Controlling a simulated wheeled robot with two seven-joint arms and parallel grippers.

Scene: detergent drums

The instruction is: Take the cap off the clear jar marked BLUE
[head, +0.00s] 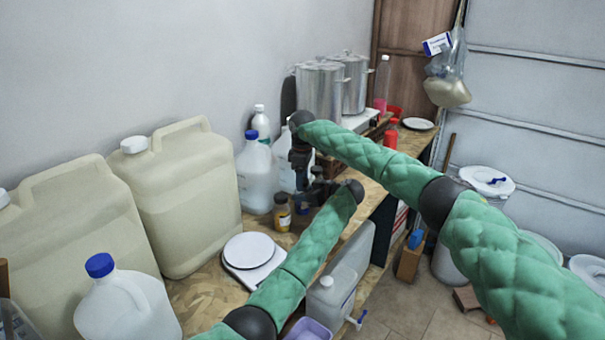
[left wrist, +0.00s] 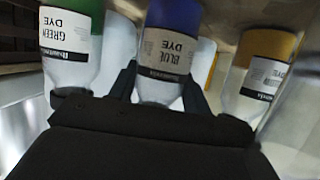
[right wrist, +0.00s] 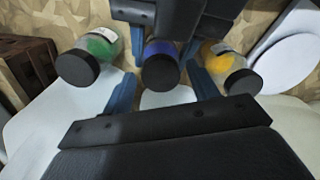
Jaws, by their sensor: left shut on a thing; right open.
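The clear jar marked BLUE DYE (left wrist: 165,50) is in the middle of the left wrist view, with blue powder inside. My left gripper (left wrist: 160,90) is shut on this jar, one finger on each side. The jar's black cap (right wrist: 161,72) is on, seen from above in the right wrist view. My right gripper (right wrist: 160,92) is open, its blue fingers on either side of the cap with gaps showing. How far its tips are above the cap I cannot tell. In the head view both grippers meet over the bench and mostly hide the jar.
A GREEN DYE jar (left wrist: 73,45) and a yellow-filled jar (left wrist: 258,75) stand close on either side, both black-capped. A white scale (head: 250,252) stands near the yellow jar. Large cream drums (head: 187,195) and a blue-capped jug (head: 122,300) crowd the left. Steel pots (head: 320,92) are behind.

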